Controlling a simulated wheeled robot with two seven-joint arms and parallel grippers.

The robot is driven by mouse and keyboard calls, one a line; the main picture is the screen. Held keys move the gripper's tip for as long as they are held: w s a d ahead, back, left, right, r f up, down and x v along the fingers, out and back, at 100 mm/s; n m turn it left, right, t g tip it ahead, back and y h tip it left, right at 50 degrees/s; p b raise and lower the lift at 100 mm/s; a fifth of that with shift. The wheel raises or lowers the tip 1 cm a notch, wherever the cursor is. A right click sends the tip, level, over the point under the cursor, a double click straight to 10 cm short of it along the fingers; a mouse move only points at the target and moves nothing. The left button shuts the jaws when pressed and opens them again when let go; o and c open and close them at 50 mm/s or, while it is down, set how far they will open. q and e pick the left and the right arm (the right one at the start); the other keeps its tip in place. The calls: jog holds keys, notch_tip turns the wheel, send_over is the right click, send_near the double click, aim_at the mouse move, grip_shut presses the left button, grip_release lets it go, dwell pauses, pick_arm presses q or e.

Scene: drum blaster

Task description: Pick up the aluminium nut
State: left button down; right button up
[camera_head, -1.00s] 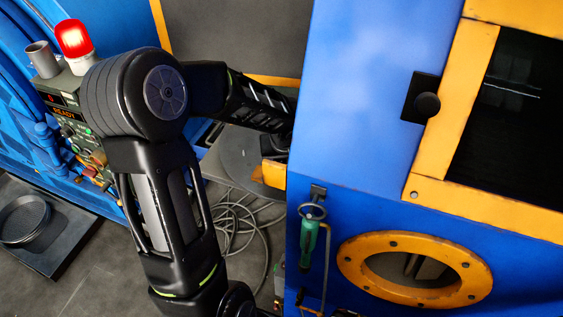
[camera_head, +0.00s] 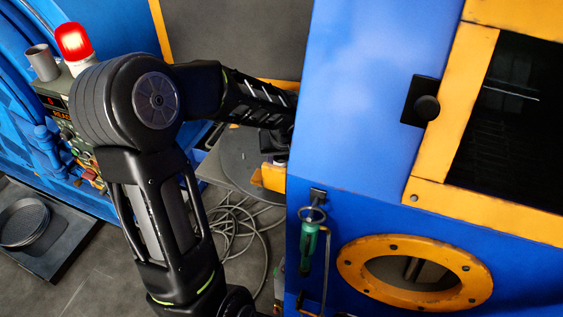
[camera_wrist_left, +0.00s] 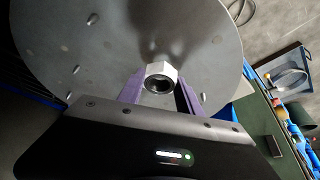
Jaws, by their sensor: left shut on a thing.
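The aluminium nut (camera_wrist_left: 160,78) is a silvery hexagonal piece with a dark round hole, seen in the left wrist view. My left gripper (camera_wrist_left: 160,86) is shut on it, with a purple-grey finger on each side. Behind the nut is a round grey disc (camera_wrist_left: 60,40) with several small studs; I cannot tell whether the nut touches it. In the head view my left arm reaches behind the blue cabinet, and its gripper and the nut are hidden there. My right gripper is not in view.
The blue cabinet (camera_head: 350,100) with an orange-framed window stands close on the right. A control panel with a red lamp (camera_head: 73,42) is at the left. A black tray (camera_head: 45,235) and a coiled cable (camera_head: 235,225) lie on the floor.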

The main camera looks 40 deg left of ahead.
pick_arm(q)
notch_tip(320, 180, up, 8)
jog(key=shift+b, duration=0.35)
jog(key=shift+f, duration=0.1)
dwell(0.3)
